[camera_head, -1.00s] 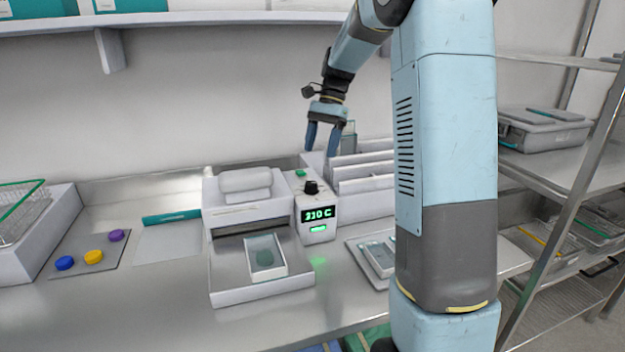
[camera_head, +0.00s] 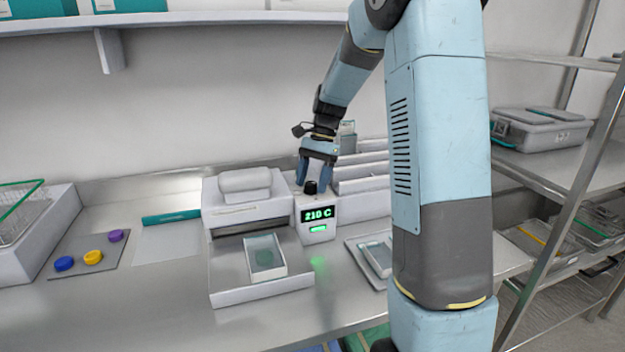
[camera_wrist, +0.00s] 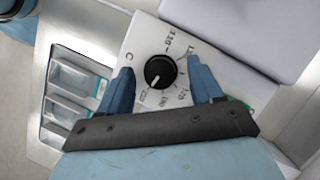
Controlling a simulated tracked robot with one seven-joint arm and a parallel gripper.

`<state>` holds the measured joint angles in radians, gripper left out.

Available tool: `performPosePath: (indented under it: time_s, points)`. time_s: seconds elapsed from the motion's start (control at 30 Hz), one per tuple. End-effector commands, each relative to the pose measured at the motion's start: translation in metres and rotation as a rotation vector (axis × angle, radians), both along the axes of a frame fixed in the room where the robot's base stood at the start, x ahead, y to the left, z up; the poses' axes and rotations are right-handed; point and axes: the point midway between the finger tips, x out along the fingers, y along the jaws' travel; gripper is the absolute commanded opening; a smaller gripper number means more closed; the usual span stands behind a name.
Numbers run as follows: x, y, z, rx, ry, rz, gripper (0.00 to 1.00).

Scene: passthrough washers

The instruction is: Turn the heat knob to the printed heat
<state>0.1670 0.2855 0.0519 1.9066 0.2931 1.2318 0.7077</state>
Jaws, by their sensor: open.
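The black heat knob (camera_head: 310,187) sits on top of a white control box (camera_head: 318,236) whose green display (camera_head: 317,215) reads 210 C. In the wrist view the knob (camera_wrist: 159,71) shows a white pointer line and a ring of printed numbers on the white panel (camera_wrist: 195,70), only partly legible. My gripper (camera_head: 315,182) is just above the box with its blue fingers spread. In the wrist view my gripper (camera_wrist: 160,80) is open, with one finger on each side of the knob and a gap on both sides.
A white press-like machine (camera_head: 245,205) with a tray in front stands directly left of the box. White upright dividers (camera_head: 362,178) stand close on the right. A small tray with clear containers (camera_head: 372,258) lies at front right. Blue, yellow and purple caps (camera_head: 92,257) lie at left.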

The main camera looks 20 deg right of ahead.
Motion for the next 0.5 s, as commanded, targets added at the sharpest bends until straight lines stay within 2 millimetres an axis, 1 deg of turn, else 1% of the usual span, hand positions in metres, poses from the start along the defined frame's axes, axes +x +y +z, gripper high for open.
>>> performPosePath:
  time_s: [0.03, 0.07, 0.5]
  points:
    - [0.0001, 0.0001, 0.0001, 0.0, 0.0, 0.0, 0.62]
    - [0.0001, 0.0001, 0.0001, 0.0, 0.0, 0.0, 0.6]
    - [0.0003, 0.0005, 0.0004, -0.001, -0.001, 0.001, 0.17]
